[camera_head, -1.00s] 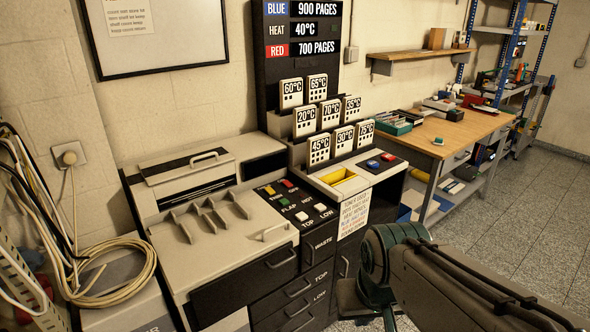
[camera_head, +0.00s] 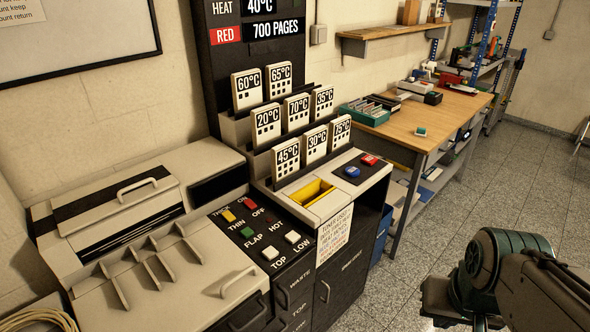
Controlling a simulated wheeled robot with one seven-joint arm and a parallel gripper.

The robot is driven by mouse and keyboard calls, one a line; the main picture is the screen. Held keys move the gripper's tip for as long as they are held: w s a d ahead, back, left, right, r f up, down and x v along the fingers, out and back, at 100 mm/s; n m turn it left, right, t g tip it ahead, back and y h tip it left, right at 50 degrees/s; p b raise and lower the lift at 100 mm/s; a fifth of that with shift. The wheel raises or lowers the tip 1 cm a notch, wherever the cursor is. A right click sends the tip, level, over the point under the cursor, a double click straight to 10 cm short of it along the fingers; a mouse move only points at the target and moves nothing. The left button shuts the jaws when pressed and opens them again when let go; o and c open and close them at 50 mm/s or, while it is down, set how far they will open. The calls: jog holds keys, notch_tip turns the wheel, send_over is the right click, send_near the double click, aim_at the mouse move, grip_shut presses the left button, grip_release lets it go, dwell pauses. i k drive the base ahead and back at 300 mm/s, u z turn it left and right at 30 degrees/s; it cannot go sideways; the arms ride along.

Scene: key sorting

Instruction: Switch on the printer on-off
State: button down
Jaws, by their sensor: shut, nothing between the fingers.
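The printer (camera_head: 175,290) is a beige and black machine against the wall at the left and middle. Its dark control panel (camera_head: 236,245) carries a small red switch (camera_head: 251,204) with ON above it and OFF below it. A yellow switch (camera_head: 228,216) marked THICK and THIN sits to its left, and a green one (camera_head: 247,232) by FLAP sits nearer to me. I cannot tell which way the red switch is tipped. My arm shows at the lower right, well apart from the panel. My gripper's fingers do not show.
White buttons (camera_head: 292,236) sit on the panel's near right. Temperature cards (camera_head: 287,157) stand in tiers behind a yellow-lined slot (camera_head: 312,192). Blue (camera_head: 352,171) and red (camera_head: 370,159) buttons lie to its right. A wooden workbench (camera_head: 430,125) stands beyond; the speckled floor is open at right.

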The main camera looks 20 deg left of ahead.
aim_at(248, 202)
jog(key=u, duration=0.05)
jog(key=i, duration=0.6)
jog(key=u, duration=0.95)
jog(key=i, duration=0.55)
jog(key=u, duration=0.6)
